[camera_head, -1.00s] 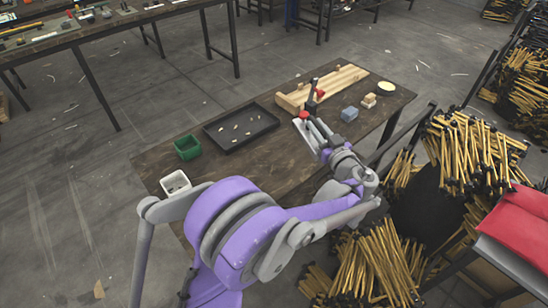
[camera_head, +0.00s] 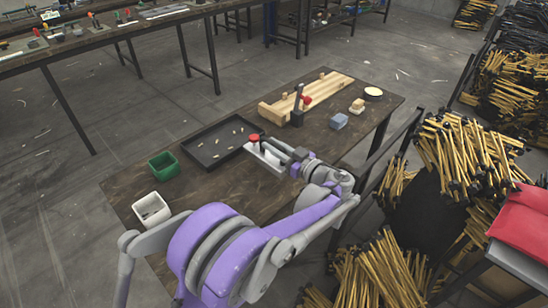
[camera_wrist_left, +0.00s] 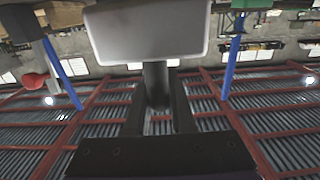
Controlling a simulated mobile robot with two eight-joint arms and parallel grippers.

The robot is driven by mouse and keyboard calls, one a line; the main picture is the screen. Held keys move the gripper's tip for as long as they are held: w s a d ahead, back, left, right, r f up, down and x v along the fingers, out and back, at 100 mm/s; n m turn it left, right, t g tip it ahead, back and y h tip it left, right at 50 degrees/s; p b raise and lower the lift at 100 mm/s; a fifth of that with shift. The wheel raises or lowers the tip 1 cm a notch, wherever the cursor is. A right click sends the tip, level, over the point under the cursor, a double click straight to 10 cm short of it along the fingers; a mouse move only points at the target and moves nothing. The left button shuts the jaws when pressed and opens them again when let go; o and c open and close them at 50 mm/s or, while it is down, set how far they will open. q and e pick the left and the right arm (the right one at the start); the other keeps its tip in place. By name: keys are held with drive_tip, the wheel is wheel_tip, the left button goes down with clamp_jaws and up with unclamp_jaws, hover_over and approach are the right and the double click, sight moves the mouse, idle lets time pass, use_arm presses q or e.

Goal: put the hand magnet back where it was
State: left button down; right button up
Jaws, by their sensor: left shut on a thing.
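The hand magnet, a pale block with a red knob and a dark handle, is at the tip of my left arm, beside the right edge of the black tray (camera_head: 190,155). Its pale plate (camera_head: 262,156) shows in the head view. In the left wrist view its pale block (camera_wrist_left: 150,35) fills the top middle, with a dark stem running down from it. My left gripper (camera_head: 282,153) is shut on the hand magnet's handle. I cannot tell whether the magnet touches the bench or hangs just above it. My right gripper is not in view.
On the wooden bench (camera_head: 232,190) stand a green bin (camera_head: 163,165), a white bin (camera_head: 151,209), a wooden fixture (camera_head: 322,93), a black lever press with a red ball (camera_head: 298,106), a blue block (camera_head: 339,121) and a round pale-topped dish (camera_head: 374,93). Bare wood lies between bins and magnet.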

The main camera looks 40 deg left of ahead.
sight(273, 158)
use_arm(q)
wheel_tip(273, 158, down, 4)
drive_tip(key=shift+r+b, duration=0.25)
drive_tip(key=shift+b, duration=0.25)
drive_tip(key=c, duration=1.2)
unclamp_jaws()
drive_tip(key=shift+f, duration=0.15)
drive_tip(key=o, duration=0.4)
drive_tip(key=shift+o, duration=0.2)
